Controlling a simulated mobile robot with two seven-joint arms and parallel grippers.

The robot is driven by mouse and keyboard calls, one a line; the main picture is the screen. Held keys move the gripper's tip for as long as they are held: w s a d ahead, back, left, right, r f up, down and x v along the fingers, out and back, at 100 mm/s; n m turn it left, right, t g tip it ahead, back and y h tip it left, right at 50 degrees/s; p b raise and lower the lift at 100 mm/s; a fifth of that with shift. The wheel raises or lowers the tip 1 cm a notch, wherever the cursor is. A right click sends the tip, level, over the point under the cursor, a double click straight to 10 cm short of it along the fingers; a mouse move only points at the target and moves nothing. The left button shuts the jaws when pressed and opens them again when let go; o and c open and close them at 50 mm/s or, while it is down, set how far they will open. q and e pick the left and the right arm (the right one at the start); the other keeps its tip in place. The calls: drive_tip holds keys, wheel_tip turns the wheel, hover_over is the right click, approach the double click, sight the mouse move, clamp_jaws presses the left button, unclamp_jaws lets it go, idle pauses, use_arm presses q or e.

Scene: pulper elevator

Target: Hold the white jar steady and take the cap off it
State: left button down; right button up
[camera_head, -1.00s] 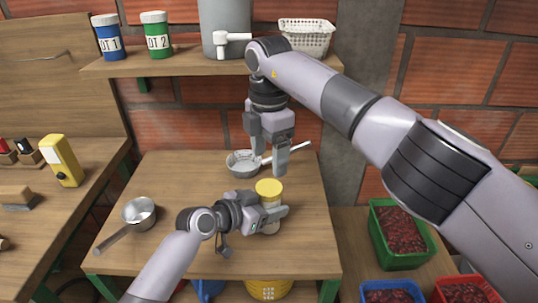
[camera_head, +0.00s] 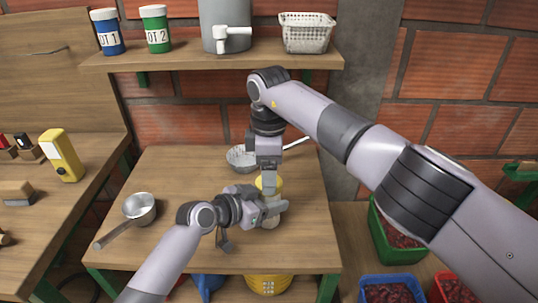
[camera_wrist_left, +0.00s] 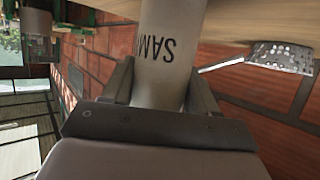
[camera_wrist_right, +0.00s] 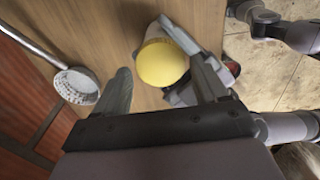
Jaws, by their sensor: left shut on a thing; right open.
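The white jar (camera_wrist_left: 170,50) is upright on the table, with dark lettering partly showing in the left wrist view. Its yellow cap (camera_wrist_right: 162,63) is on top; in the head view the cap (camera_head: 268,184) is partly covered by my right gripper. My left gripper (camera_head: 272,210) is shut around the jar's body, with a finger on each side. My right gripper (camera_wrist_right: 165,85) points down above the cap, its fingers open. In the right wrist view the cap lies between the fingers, nearer the right one; I cannot tell whether they touch it.
A perforated ladle (camera_head: 242,157) lies behind the jar, and a metal pan (camera_head: 139,208) stands to the left. The wooden table (camera_head: 180,170) is clear between them. A shelf (camera_head: 190,64) with tubs, a grey container and a basket (camera_head: 306,36) runs above. Crates stand at lower right.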

drive_tip(key=shift+f, duration=1)
drive_tip(key=shift+c, duration=0.3)
drive_tip(key=c, duration=0.8)
drive_tip(key=n, duration=0.3)
drive_tip(key=shift+c, duration=0.2)
drive_tip(key=n, duration=0.4)
drive_tip(key=shift+r+n, duration=0.1)
drive_tip(key=shift+n, duration=0.3)
drive_tip(key=n, duration=0.4)
drive_tip(key=shift+n, duration=0.4)
drive_tip(key=n, duration=0.4)
